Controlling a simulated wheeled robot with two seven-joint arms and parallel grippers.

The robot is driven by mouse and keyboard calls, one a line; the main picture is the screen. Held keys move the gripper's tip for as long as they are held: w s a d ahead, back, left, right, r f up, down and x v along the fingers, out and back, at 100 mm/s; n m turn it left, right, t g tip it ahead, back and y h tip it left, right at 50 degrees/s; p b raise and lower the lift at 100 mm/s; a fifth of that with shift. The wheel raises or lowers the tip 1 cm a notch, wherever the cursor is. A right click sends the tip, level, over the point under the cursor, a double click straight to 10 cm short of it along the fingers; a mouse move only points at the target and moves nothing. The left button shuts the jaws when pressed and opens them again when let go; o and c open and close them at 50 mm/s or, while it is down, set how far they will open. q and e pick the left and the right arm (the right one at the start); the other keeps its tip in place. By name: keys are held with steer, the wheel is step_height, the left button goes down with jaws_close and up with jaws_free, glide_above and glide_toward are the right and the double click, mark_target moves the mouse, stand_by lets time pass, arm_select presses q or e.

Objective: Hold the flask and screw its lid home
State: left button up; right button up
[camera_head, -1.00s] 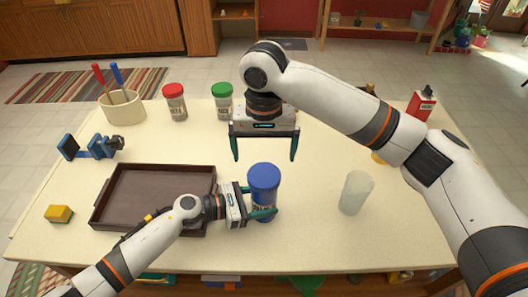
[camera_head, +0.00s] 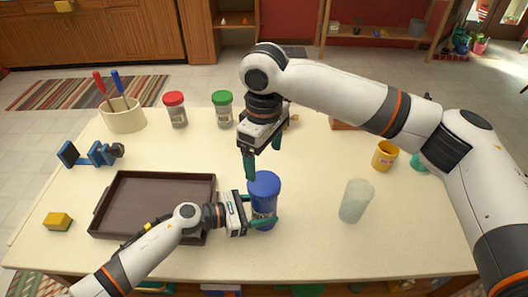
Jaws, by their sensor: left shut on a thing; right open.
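The flask (camera_head: 263,208) stands upright on the table, with a blue lid (camera_head: 264,184) sitting on top. I cannot tell how tight the lid is. My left gripper (camera_head: 262,222) is shut on the flask's body from the left, below the lid, and its fingers hide part of the body. My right gripper (camera_head: 264,164) is open and empty, pointing down, just above and behind the lid in the picture. Its fingers are apart and turned at a slant.
A brown tray (camera_head: 112,190) lies left of the flask, partly under my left arm. A frosted cup (camera_head: 356,201) stands to the right, and a yellow mug (camera_head: 384,155) farther back. Red-lidded (camera_head: 175,110) and green-lidded (camera_head: 223,110) jars stand behind. A blue clamp-like tool (camera_head: 92,154) lies left.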

mark_target(264, 183)
steer(key=shift+f, duration=4.35)
steer(key=n, duration=0.6)
steer(key=shift+c, duration=0.4)
